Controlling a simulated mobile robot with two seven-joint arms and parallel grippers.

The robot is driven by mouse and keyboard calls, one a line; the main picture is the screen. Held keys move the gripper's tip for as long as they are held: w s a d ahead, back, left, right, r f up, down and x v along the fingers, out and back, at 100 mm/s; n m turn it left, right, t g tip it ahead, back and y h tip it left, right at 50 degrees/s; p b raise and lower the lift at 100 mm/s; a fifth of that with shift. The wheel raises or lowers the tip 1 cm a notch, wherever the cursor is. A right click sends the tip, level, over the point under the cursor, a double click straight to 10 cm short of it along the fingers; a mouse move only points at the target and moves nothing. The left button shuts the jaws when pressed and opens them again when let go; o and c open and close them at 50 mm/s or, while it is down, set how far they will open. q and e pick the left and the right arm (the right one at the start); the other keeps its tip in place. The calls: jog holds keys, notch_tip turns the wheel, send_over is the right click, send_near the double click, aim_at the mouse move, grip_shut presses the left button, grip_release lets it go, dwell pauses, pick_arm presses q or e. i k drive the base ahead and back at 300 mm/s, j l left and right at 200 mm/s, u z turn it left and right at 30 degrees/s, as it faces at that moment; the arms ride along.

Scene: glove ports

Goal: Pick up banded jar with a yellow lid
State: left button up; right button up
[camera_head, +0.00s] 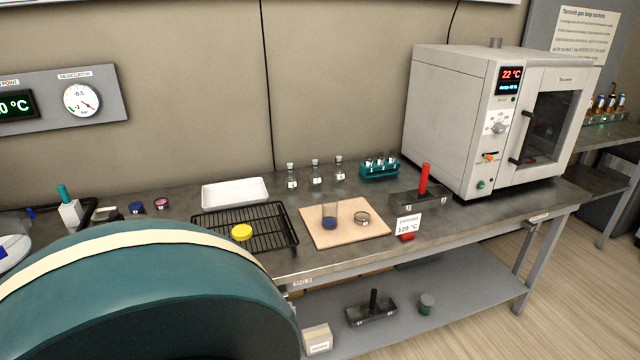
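A round yellow lid (241,231) shows on the black wire rack (272,217), left of the middle of the table. I see no banded jar body under it; the lid looks flat, and I cannot tell whether a jar is joined to it. Neither my left nor my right gripper is in view.
A large teal curved body with a cream band (130,290) fills the lower left and hides part of the bench (350,262). An oven (455,120) stands at right.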

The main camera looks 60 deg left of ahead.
aim_at(329, 206)
jog(key=k+u, duration=0.15)
jog(key=u, duration=1.3)
